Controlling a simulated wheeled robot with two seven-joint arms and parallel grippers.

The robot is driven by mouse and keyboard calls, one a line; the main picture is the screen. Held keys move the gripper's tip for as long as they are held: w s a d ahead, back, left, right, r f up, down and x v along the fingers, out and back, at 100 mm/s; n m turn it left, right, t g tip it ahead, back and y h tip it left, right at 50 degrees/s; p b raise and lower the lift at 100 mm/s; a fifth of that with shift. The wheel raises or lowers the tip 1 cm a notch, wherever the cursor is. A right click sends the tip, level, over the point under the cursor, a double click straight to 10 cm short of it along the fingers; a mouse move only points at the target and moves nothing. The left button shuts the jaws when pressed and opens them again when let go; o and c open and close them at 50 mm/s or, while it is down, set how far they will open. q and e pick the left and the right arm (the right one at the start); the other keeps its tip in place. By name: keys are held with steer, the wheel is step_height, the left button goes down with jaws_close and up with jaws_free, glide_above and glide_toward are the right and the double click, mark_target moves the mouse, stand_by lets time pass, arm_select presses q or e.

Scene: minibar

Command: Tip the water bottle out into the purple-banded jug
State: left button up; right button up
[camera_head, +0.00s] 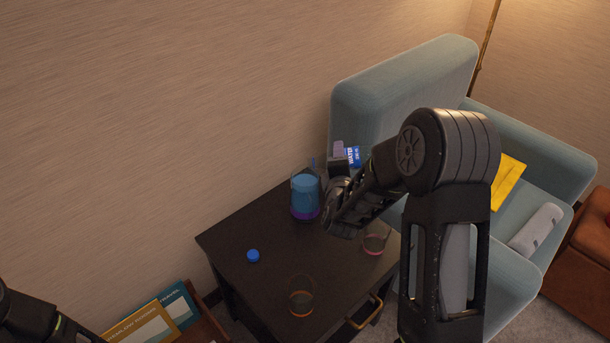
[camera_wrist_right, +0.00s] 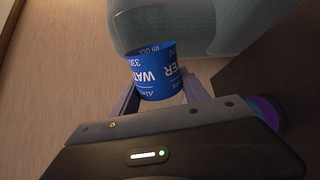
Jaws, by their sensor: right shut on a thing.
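The purple-banded jug (camera_head: 305,190) stands upright on the dark table, with blue liquid showing inside and its purple band near the base. Its purple band also shows at the right of the right wrist view (camera_wrist_right: 270,111). My right gripper (camera_head: 341,157) is shut on the water bottle (camera_head: 353,156), just above and right of the jug. The bottle's blue label (camera_wrist_right: 154,72) sits between the fingers, and its text runs sideways in the head view, so the bottle is tipped. Its mouth is hard to make out. A thin bluish strip shows above the jug; I cannot tell if it is pouring water.
A blue cap (camera_head: 253,256) lies on the table (camera_head: 240,232). An orange-ringed glass (camera_head: 301,296) and a pink-ringed glass (camera_head: 374,244) stand nearer the front. An armchair (camera_head: 400,85) is behind and right. My left arm shows at lower left.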

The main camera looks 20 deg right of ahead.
steer(key=f+m+b, duration=0.1)
steer(key=b, duration=0.1)
steer(key=f+m+b, duration=0.1)
steer(key=b, duration=0.1)
steer(key=f+m+y+b, duration=0.1)
steer(key=b, duration=0.1)
steer(key=shift+s+d+f+m, duration=0.15)
steer(key=shift+d+m, duration=0.1)
steer(key=shift+m, duration=0.05)
